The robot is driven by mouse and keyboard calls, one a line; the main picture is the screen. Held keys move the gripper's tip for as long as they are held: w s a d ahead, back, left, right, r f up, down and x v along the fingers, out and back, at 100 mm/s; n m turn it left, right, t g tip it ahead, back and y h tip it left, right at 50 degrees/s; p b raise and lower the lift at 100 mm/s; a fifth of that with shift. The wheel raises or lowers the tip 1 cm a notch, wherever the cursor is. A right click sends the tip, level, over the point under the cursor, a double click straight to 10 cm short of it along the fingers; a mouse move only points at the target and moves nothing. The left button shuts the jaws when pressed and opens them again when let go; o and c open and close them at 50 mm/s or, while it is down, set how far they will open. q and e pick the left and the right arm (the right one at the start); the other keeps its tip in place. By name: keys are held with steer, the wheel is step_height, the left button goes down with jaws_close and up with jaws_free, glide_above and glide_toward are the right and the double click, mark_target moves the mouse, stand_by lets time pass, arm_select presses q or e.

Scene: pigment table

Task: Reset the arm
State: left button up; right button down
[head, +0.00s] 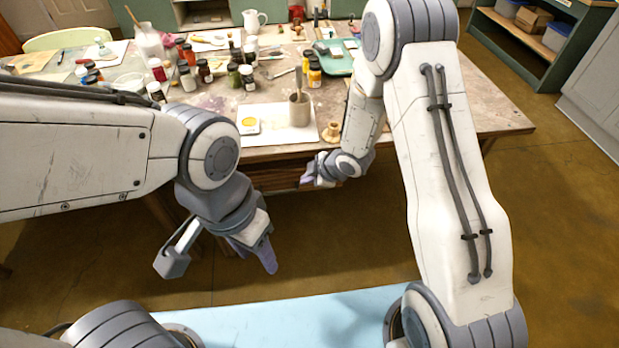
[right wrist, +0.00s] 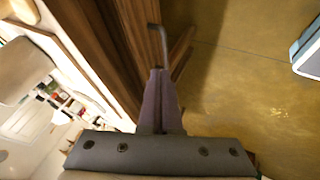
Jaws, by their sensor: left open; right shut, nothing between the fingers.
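My left gripper (head: 254,262) hangs in front of the table in the head view, over the floor, with its purple fingers spread apart and nothing between them. My right gripper (head: 306,176) is just in front of the table's front edge, below the tabletop, beside a wooden drawer front (head: 275,178). In the right wrist view its two purple fingers (right wrist: 158,75) lie together, shut and empty. A dark hooked metal bar (right wrist: 157,38) shows just past the fingertips; whether they touch it I cannot tell.
The worktable (head: 480,115) holds several pigment jars, a white sheet (head: 285,134) with a mortar (head: 299,108) and a yellow dish (head: 249,122), a small wooden piece (head: 332,132) and a green tray (head: 335,62). The floor (head: 545,215) at right is clear.

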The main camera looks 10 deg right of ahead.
steer(key=shift+s+d+r, duration=0.25)
steer(key=shift+s+r, duration=0.05)
steer(key=shift+r, duration=0.1)
steer(key=s+a+r+m+h+p, duration=0.1)
steer(key=s+r+m+h+p, duration=0.15)
steer(key=r, duration=0.55)
steer(key=s+a+r+m+h+p, duration=0.1)
steer(key=s+r+m, duration=0.1)
steer(key=s+r, duration=0.35)
steer(key=s+r+m+g+p, duration=0.2)
steer(key=s+r, duration=0.4)
steer(key=s, duration=0.4)
steer(key=s+r+m+g+p, duration=0.1)
steer(key=s+r+m+g, duration=0.2)
steer(key=s+r, duration=0.4)
steer(key=s, duration=0.4)
steer(key=shift+s+r+g+p, duration=0.3)
steer(key=shift+p, duration=0.05)
